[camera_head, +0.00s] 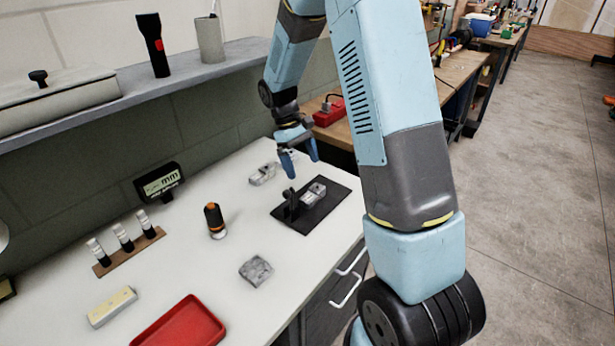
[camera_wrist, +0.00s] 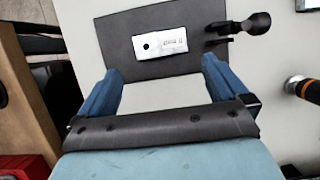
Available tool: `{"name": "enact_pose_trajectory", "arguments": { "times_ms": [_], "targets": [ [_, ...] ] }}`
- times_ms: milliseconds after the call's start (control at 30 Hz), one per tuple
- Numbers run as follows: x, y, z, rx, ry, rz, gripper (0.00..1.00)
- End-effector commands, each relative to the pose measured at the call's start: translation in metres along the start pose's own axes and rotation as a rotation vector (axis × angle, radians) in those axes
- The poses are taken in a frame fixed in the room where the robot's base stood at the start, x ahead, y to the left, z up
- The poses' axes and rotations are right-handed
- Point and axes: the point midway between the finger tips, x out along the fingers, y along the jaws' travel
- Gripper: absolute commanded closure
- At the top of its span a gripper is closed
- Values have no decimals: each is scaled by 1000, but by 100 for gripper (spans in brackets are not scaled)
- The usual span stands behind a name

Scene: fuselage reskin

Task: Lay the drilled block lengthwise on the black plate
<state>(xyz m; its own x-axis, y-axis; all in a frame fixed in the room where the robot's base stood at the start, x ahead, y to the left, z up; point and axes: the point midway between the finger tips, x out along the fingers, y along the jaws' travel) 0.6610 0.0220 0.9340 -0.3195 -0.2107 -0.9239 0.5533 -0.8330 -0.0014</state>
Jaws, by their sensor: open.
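A pale grey block (camera_wrist: 160,45) with one dark round hole lies flat on the black plate (camera_wrist: 125,25) in the wrist view. Its long side runs roughly along the plate's long side. In the head view the block (camera_head: 314,193) lies on the plate (camera_head: 308,221), beside a black upright fitting (camera_head: 291,205). My gripper (camera_head: 303,166) is open and empty above the plate's far edge. In the wrist view my gripper's fingers (camera_wrist: 162,65) stand wide apart near the plate's edge, with the block beyond them, untouched.
Two other grey metal pieces lie on the white bench, one behind the plate (camera_head: 262,174) and one in front (camera_head: 256,270). An orange-topped black tool (camera_head: 215,221) stands left of the plate. A red tray (camera_head: 182,325) lies at the near edge.

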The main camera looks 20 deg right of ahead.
Motion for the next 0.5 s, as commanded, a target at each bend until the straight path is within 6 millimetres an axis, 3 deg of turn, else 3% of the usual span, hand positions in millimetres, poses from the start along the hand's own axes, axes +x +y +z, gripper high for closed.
{"name": "enact_pose_trajectory", "arguments": {
  "times_ms": [300,500],
  "targets": [
    [-27,-1,3,6,8,2,0],
    [-53,-6,30,56,76,12,0]
  ]
}}
